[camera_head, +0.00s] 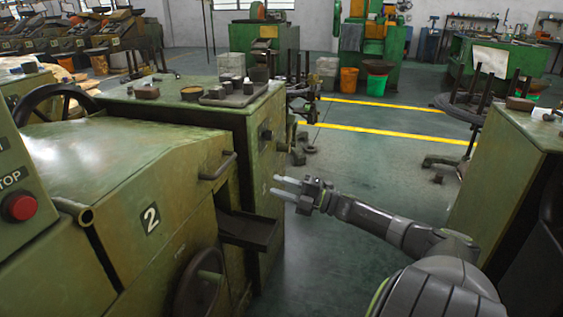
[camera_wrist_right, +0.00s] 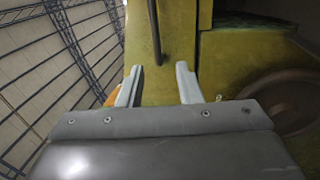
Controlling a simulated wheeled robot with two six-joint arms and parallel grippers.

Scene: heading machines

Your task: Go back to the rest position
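My right gripper (camera_head: 287,188) reaches in from the lower right in the head view. It hangs over the aisle, just right of the green machine marked 2 (camera_head: 170,190). Its two pale fingers are apart with nothing between them. In the right wrist view the fingers of the right gripper (camera_wrist_right: 158,85) also stand apart, with the green machine's side and a dark handle behind them. My left gripper does not show in either view.
A dark tray (camera_head: 248,230) juts from the machine near my right gripper, with a handwheel (camera_head: 200,285) below. A red stop button (camera_head: 19,207) is at left. Another green cabinet (camera_head: 515,165) stands at right. The floor (camera_head: 365,165) between is mostly clear.

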